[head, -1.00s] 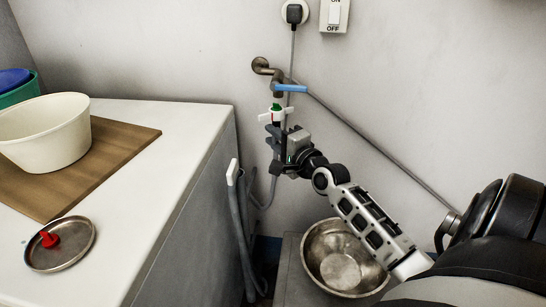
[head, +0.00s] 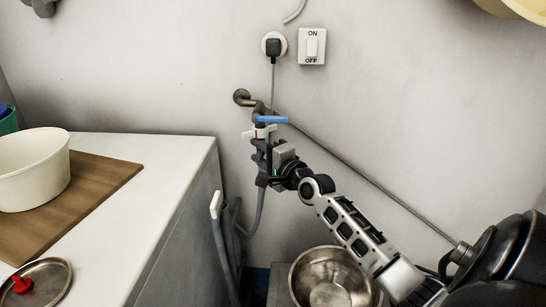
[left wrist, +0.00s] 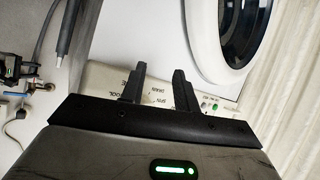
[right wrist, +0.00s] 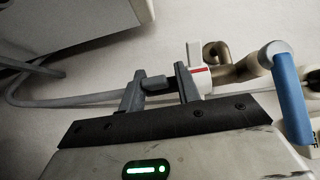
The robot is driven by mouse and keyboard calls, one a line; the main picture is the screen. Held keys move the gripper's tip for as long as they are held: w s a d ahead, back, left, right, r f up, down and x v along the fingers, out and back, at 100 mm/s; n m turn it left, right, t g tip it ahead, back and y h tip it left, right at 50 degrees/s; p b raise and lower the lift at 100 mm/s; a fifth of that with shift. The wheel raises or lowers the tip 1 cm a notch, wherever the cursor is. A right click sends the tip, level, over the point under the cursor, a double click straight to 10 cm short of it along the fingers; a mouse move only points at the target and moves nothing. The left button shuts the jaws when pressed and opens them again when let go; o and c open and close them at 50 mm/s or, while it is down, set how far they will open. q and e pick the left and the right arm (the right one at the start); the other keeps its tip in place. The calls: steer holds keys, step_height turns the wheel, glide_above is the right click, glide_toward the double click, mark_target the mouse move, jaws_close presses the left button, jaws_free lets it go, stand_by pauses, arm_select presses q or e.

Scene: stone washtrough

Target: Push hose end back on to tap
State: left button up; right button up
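The brass tap (head: 259,107) with its blue lever (head: 272,120) sticks out from the wall. The hose end, a white connector (head: 258,132), is directly below the spout; in the right wrist view this connector (right wrist: 197,72), with a red band, meets the brass spout (right wrist: 232,70). How far it is seated cannot be told. My right gripper (head: 263,157) is shut on the hose end just below the connector; its fingers flank the grey part (right wrist: 155,84). My left gripper (left wrist: 158,88) is open and empty in the left wrist view, facing a labelled panel.
A grey hose (head: 260,210) loops below my right gripper. A second hose with a white end (head: 216,205) hangs beside the white-topped unit (head: 175,160). A metal bowl (head: 333,280) stands low down. A plug (head: 273,48) and switch (head: 312,46) are above the tap.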

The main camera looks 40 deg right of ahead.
arm_select(q)
steer(key=shift+s, duration=0.15)
arm_select(e)
steer(key=s, duration=1.5)
steer(key=shift+s+a, duration=0.2)
steer(key=shift+s, duration=0.1)
